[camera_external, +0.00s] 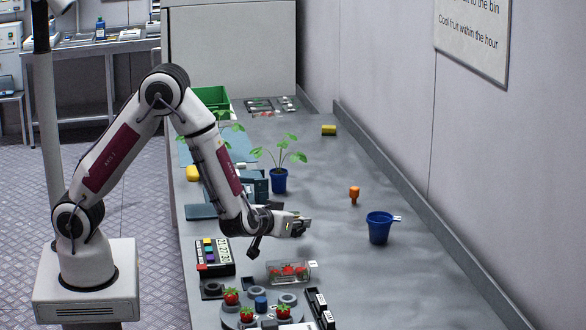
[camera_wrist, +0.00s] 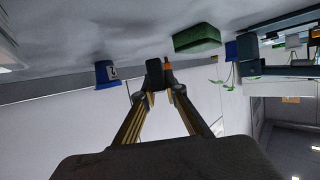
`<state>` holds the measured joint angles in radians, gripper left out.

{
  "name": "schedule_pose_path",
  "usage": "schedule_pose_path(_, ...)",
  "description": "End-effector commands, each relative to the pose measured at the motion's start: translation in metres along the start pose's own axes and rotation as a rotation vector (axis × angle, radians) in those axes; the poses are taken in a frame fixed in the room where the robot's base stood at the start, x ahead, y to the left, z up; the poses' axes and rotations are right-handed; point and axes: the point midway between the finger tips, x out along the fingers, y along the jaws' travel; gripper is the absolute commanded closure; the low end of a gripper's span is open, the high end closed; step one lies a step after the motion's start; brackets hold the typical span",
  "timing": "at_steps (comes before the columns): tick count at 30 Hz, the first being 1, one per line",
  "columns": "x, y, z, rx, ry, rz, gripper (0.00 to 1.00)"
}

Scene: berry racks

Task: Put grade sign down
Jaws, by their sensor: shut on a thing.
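My gripper (camera_external: 298,226) is held above the grey bench, left of the blue cup, and its jaws are shut. In the wrist view, the fingertips (camera_wrist: 162,94) close on a small dark plate, which I take to be the grade sign (camera_wrist: 154,73). Its face and any marking cannot be read. In the external view the held piece is too small to make out clearly. It looks clear of the bench.
A blue cup (camera_external: 380,230) with a white tag and an orange piece (camera_external: 354,193) stand to the right. A clear punnet (camera_external: 291,271) and a round rack (camera_external: 240,317) with strawberries are in front. A potted plant (camera_external: 279,180) stands behind. The bench's right side has free room.

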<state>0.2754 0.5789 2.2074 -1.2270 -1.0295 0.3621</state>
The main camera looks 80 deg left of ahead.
Motion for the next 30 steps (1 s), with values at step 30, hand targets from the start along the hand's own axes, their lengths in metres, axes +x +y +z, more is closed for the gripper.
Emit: schedule_pose_path(30,0.016,0.0,0.039,0.001,0.0,0.0,1.0)
